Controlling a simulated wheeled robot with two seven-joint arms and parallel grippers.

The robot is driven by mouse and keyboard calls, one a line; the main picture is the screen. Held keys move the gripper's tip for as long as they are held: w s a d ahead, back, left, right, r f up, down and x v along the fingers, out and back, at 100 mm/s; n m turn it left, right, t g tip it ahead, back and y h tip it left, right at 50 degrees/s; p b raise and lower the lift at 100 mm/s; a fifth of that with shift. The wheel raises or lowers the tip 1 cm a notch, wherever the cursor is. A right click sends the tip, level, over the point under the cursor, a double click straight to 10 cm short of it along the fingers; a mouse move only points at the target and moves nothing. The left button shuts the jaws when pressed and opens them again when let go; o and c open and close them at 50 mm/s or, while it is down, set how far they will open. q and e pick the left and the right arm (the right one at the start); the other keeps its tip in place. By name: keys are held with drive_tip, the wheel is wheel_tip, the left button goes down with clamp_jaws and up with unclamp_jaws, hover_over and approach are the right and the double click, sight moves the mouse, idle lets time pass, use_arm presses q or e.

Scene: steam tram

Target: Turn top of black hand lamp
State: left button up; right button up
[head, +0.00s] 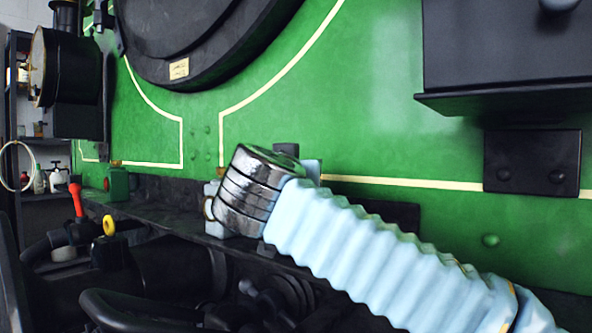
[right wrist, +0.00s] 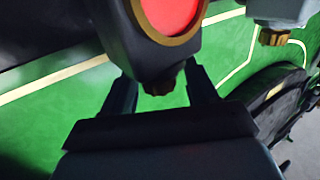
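A black hand lamp with a red lens in a brass rim (right wrist: 168,14) fills the top middle of the right wrist view. The two dark fingers stand apart on either side of the knob, with green gaps between knob and fingers. Whether a finger touches the lamp body cannot be told. In the head view my right arm's chrome wrist and pale ribbed sleeve hide most of the gripper and the lamp. My left gripper is not in view.
A green lamp (head: 117,184) stands on the dark ledge (head: 165,220) along the green tram wall (head: 370,120). Red (head: 75,198) and yellow (head: 109,226) handles rise at the left.

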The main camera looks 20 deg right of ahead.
drive_tip(key=v, duration=1.3)
drive_tip(key=shift+s+a, duration=0.2)
drive_tip(key=shift+s, duration=0.15)
drive_tip(key=shift+r, duration=0.15)
